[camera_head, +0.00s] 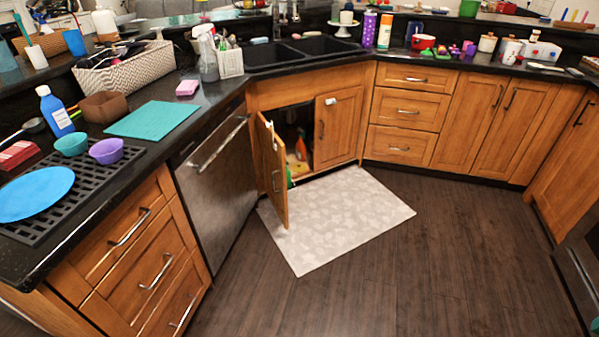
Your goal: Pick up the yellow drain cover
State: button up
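I cannot make out a clear yellow drain cover. A small yellow shape (297,168) lies low inside the open cabinet under the sink, too small to identify. The double sink (300,50) is black and set in the corner counter; the floors of its basins are hard to see from here. My gripper is not in view.
The left cabinet door (271,170) stands open over a pale mat (335,215); the right door (338,127) looks closed. An orange bottle (301,148) stands inside. A spray bottle (207,55) and a woven basket (125,68) stand left of the sink. The dark floor (450,240) is clear.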

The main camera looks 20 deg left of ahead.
aim_at(298, 167)
jog(key=k, duration=0.6)
jog(key=z, duration=0.3)
jog(key=i, duration=0.95)
jog(key=z, duration=0.4)
jog(key=i, duration=2.4)
jog(key=u, duration=1.1)
jog(key=i, duration=0.95)
jog(key=u, duration=0.9)
jog(key=i, duration=0.65)
jog(key=u, duration=0.1)
